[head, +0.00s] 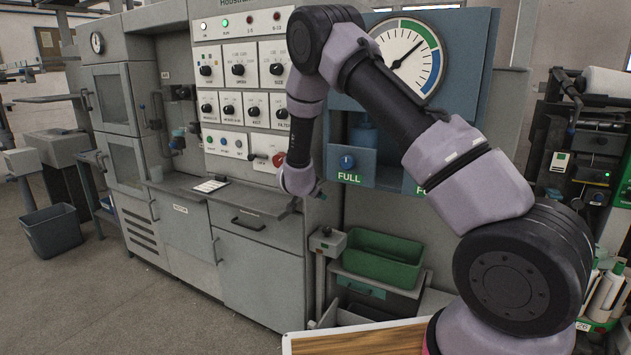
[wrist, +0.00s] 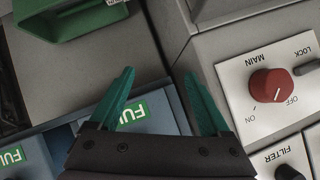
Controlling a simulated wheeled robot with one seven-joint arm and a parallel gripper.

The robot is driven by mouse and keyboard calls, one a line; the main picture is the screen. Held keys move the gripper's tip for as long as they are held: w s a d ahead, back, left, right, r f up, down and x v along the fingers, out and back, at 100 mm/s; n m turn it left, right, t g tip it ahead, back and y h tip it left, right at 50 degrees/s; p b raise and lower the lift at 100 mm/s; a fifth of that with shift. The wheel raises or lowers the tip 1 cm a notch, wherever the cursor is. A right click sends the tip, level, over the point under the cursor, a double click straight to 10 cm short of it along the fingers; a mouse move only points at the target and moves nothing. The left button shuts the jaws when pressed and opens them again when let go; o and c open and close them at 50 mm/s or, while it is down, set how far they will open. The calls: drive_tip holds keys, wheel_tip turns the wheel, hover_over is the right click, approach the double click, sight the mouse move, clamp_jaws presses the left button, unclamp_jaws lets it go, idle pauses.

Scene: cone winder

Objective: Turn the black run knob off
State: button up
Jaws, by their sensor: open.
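The grey control panel (head: 232,90) in the head view carries two rows of black knobs; their labels are too small for me to tell which is the run knob. A red MAIN knob (wrist: 271,86), marked ON and OFF, is to the right of the fingers. Part of a black FILTER knob (wrist: 289,172) shows at the bottom right. My arm covers the panel's right side in the head view.
A blue unit with a round gauge (head: 406,60) and FULL labels stands right of the panel. A grey worktop (head: 235,195) juts out below the panel. A green bin (head: 375,258) sits low to the right. Open floor lies at the front left.

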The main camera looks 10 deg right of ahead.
drive_tip(key=shift+y, duration=0.6)
drive_tip(key=shift+s+d+r, duration=0.1)
drive_tip(key=shift+r, duration=2.1)
drive_tip(key=shift+r, duration=0.1)
drive_tip(key=s+d+r+n+y, duration=0.1)
drive_tip(key=s+d+r+y, duration=0.1)
drive_tip(key=s+r, duration=0.45)
drive_tip(key=s+d+r+n+g+y, duration=0.1)
drive_tip(key=s+r+y, duration=0.15)
drive_tip(key=r, duration=0.65)
drive_tip(key=s+d+r+n+y, duration=0.1)
drive_tip(key=s+d+r, duration=0.1)
drive_tip(key=s+r, duration=0.45)
drive_tip(key=s+d+r+n+g, duration=0.1)
drive_tip(key=s+d+r, duration=0.1)
drive_tip(key=s, duration=0.7)
drive_tip(key=s+d+r+n+g, duration=0.1)
drive_tip(key=s+d+r, duration=0.1)
drive_tip(key=s, duration=0.7)
drive_tip(key=s+d+r+n+g, duration=0.1)
drive_tip(key=s+d+r, duration=0.1)
drive_tip(key=s, duration=0.7)
drive_tip(key=shift+s+d, duration=0.35)
drive_tip(key=shift+d, duration=0.2)
